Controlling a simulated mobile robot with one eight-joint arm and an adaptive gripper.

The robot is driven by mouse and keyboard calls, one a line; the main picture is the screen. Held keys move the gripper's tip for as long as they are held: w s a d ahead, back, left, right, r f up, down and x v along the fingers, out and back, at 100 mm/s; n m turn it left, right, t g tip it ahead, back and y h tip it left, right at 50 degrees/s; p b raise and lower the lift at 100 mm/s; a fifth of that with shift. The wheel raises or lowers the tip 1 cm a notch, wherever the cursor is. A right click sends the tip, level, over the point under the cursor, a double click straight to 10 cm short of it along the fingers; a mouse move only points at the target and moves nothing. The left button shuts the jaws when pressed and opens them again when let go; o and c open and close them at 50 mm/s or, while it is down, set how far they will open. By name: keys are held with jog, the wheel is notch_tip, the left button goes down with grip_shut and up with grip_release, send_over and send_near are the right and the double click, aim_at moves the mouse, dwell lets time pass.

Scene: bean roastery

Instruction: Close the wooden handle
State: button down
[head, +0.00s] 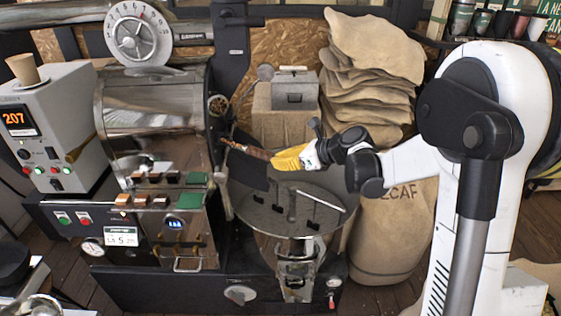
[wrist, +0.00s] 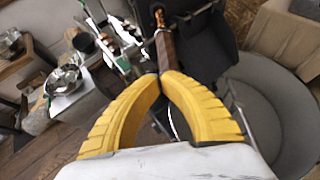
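The wooden handle (head: 246,151) is a brown bar sticking out to the right from the front of the metal roaster drum, above the round cooling tray. It slopes slightly down toward my gripper. My gripper (head: 275,159) has yellow ridged fingers and reaches in from the right at the handle's free end. In the wrist view the handle (wrist: 165,48) runs away from between the two fingertips (wrist: 162,78), which close in on its near end from both sides. The exact contact at the tips is partly hidden.
The round cooling tray (head: 262,217) with stirring arms lies below my gripper. A dark chute plate (head: 247,171) hangs under the handle. A grey box (head: 295,91) and stacked burlap sacks (head: 365,75) stand behind. A full sack (head: 397,235) stands right of the tray.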

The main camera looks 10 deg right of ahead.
aim_at(246, 150)
jog(key=w+a, duration=0.7)
jog(key=a, duration=0.1)
jog(key=shift+w, duration=0.35)
jog(key=shift+s+d, duration=0.1)
